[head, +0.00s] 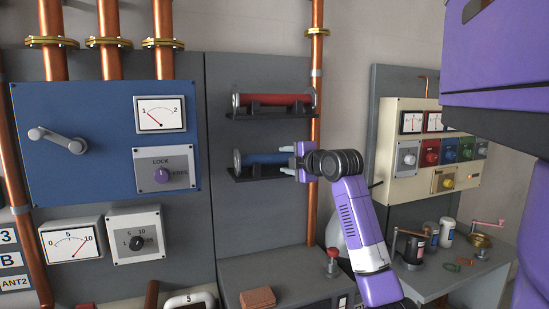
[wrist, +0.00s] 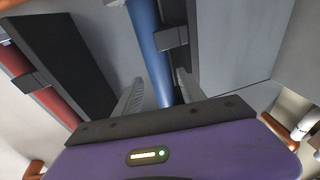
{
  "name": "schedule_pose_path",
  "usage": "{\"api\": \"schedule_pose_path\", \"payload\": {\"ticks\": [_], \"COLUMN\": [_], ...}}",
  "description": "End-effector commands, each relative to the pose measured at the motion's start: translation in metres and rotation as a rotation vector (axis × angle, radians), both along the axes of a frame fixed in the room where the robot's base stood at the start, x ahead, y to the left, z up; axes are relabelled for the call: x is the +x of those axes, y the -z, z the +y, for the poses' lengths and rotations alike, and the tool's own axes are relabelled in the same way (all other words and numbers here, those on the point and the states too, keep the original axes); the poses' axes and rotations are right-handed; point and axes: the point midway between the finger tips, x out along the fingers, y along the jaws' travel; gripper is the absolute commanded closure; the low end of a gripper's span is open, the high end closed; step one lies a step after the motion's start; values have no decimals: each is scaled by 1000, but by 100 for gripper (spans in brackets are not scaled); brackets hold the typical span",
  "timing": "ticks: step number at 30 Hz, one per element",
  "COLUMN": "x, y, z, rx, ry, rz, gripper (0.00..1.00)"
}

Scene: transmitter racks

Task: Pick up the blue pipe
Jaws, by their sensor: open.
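The blue pipe (head: 262,158) lies level in a dark rack on the grey panel, below a red pipe. In the wrist view the blue pipe (wrist: 155,50) runs up from between the fingers of my gripper (wrist: 158,95). In the head view my gripper (head: 289,160) is at the pipe's right end, with its fingers pointing left. The fingers are open, one on each side of the pipe. The pipe still sits in its rack. My gripper hides the pipe's right end in the head view.
The red pipe (head: 275,99) sits in its own rack (head: 255,115) just above. A vertical copper pipe (head: 315,80) runs behind my gripper. A blue panel (head: 90,110) with a lever is at left. A grey desk (head: 285,270) with a red knob (head: 333,253) stands below.

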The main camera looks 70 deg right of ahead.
Motion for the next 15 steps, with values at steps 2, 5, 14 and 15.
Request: {"api": "schedule_pose_path", "payload": {"ticks": [2,5,14,15], "x": [11,22,32,32], "y": [-2,1,7,7], "z": [-7,-15,-25,-25], "rx": [4,3,1,1], "ry": [-2,-2,0,0], "rz": [2,1,0,0], "gripper": [52,52,52,52]}}
